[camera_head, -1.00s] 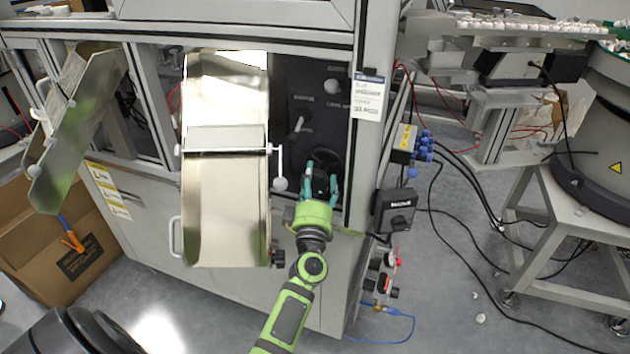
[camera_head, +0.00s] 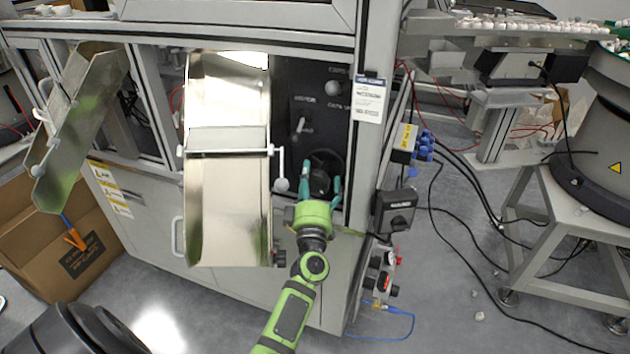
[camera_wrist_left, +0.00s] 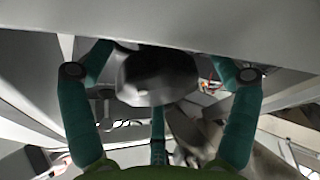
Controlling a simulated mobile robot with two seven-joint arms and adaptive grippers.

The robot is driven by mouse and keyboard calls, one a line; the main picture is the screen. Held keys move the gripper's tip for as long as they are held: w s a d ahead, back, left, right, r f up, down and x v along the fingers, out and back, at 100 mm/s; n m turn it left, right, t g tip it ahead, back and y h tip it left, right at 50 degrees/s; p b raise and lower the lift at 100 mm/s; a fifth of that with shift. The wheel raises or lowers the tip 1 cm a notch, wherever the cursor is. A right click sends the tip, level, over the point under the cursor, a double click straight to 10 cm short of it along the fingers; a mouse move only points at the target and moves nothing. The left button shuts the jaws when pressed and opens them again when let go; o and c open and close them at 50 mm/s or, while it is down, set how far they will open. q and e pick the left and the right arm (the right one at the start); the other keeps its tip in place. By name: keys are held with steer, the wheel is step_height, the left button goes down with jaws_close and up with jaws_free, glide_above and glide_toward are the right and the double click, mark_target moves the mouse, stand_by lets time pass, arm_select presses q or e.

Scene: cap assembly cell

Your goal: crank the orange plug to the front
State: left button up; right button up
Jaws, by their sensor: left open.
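An orange piece (camera_head: 74,239) on a blue cord hangs in front of the cardboard box at the lower left of the head view; I cannot tell if it is the plug. A black handwheel (camera_head: 326,160) sits in the dark panel right of the metal chute. My left gripper (camera_head: 320,187) is at its lower part, fingers open on either side of a dark knob (camera_head: 319,182). The left wrist view shows this dark rounded knob (camera_wrist_left: 157,76) between the spread teal fingers, with no clear grip on it. My right gripper is not in view.
The metal chute (camera_head: 228,215) with its small side crank (camera_head: 281,184) stands just left of my gripper. The cabinet's frame post (camera_head: 367,140) and a black switch box (camera_head: 396,211) are close on the right. A cardboard box (camera_head: 60,250) stands at the left.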

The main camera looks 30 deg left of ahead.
arm_select(q)
steer(key=shift+s+d+f, duration=0.25)
steer(key=shift+s+d, duration=0.05)
steer(key=shift+s, duration=0.05)
steer(key=v, duration=1.1)
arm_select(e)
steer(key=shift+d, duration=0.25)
arm_select(q)
steer(key=shift+a, duration=0.1)
